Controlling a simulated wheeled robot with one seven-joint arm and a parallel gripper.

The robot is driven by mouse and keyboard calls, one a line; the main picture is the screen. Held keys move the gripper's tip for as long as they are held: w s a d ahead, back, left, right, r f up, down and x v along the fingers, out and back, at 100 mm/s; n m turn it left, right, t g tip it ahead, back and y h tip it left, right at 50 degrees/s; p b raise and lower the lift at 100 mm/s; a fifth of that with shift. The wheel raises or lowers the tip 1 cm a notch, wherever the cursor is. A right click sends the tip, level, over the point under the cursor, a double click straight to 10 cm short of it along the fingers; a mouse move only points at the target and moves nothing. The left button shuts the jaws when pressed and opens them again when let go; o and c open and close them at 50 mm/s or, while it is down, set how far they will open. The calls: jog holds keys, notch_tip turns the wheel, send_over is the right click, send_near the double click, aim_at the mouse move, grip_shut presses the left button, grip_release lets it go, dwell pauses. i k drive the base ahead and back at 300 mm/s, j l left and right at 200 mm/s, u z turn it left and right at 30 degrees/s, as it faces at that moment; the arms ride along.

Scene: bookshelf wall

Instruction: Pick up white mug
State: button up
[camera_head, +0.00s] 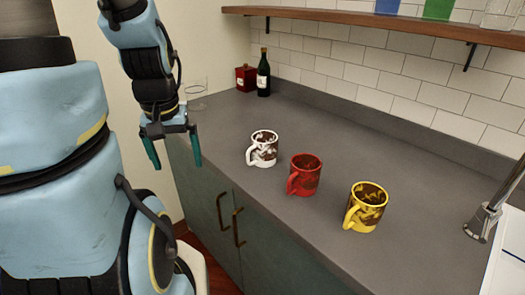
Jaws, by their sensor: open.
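The white mug (262,149) has brown patches and stands upright on the grey counter (335,130), near its front edge. Its handle faces the front left. My gripper (175,158) hangs to the left of the white mug, pointing down, with its two teal fingers spread apart and nothing between them. It is apart from the mug and appears to be over or just in front of the counter's left end; its exact depth is hard to tell.
A red mug (304,175) and a yellow mug (366,207) stand right of the white mug. Behind are a dark bottle (263,75), a red box (246,78) and a clear glass (196,95). A faucet (487,217) is at right; a wooden shelf (400,25) hangs above.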

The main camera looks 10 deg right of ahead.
aim_at(264, 149)
jog(key=k+l+u, duration=0.1)
jog(key=u, duration=0.25)
jog(key=k+u, duration=0.15)
jog(key=u, duration=0.2)
jog(key=k+l+u, duration=0.1)
jog(key=u, duration=0.3)
